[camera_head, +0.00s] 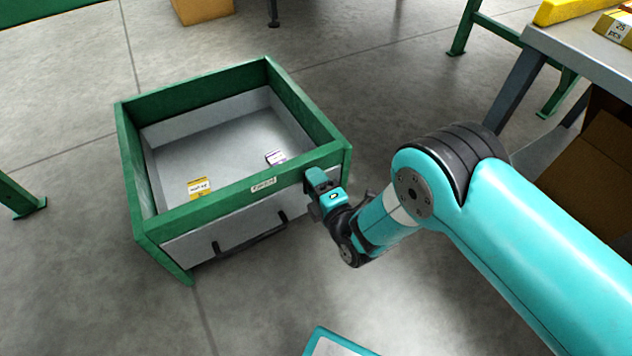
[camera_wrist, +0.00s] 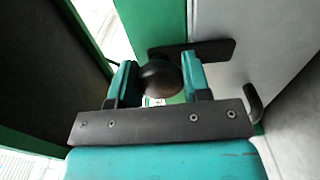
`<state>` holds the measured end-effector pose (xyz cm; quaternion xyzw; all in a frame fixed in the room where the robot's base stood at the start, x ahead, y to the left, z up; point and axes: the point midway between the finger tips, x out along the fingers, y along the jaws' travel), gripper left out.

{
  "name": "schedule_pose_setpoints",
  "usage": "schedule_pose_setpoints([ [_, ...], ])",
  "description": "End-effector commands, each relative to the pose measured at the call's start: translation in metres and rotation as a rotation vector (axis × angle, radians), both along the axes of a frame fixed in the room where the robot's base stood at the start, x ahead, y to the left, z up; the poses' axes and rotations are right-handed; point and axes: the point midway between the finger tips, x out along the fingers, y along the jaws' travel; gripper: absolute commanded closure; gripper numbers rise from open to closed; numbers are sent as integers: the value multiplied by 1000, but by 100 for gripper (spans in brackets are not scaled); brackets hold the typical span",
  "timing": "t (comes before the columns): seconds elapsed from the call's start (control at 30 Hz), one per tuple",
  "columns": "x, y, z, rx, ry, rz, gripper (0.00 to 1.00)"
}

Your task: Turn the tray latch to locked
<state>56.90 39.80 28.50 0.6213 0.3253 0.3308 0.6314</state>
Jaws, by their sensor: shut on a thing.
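The tray (camera_head: 202,249) is a grey drawer in a green frame (camera_head: 318,175) on the floor, left of centre in the head view. Its front has a dark bar handle. In the wrist view the latch is a flat dark bar (camera_wrist: 212,49) with a round black knob (camera_wrist: 158,74). My gripper (camera_head: 318,186) is at the right end of the tray's front, and its teal fingers are shut on the knob. The bar extends to the right from the knob, over the grey tray front. In the head view my gripper hides the latch.
A yellow-labelled box (camera_head: 199,187) and a small white-and-purple box (camera_head: 275,157) lie in the tray. A table (camera_head: 577,45) with a cardboard carton (camera_head: 590,165) below it stands at the right. The grey floor in front of the tray is mostly clear.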

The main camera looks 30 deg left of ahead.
Motion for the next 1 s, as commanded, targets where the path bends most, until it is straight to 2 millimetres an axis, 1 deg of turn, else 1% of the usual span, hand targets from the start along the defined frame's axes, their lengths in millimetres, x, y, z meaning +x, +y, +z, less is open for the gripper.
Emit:
schedule_pose_setpoints([
  [0.1, -2, 0, -1, -1, 3, 3, 99],
  [0.13, -2, 0, -1, -1, 3, 3, 52],
  [0.17, -2, 0, -1, -1, 3, 3, 45],
  [0.2, -2, 0, -1, -1, 3, 2, 35],
  [0.23, -1, 0, -1, -1, 3, 2, 31],
  [0.53, -1, -2, 0, 0, 3, -1, 31],
  [0.67, -8, -11, 3, -4, 4, -2, 31],
  [0.77, -19, -26, 6, -6, 4, 2, 31],
  [1.0, -55, -78, 4, -6, 7, 2, 31],
])
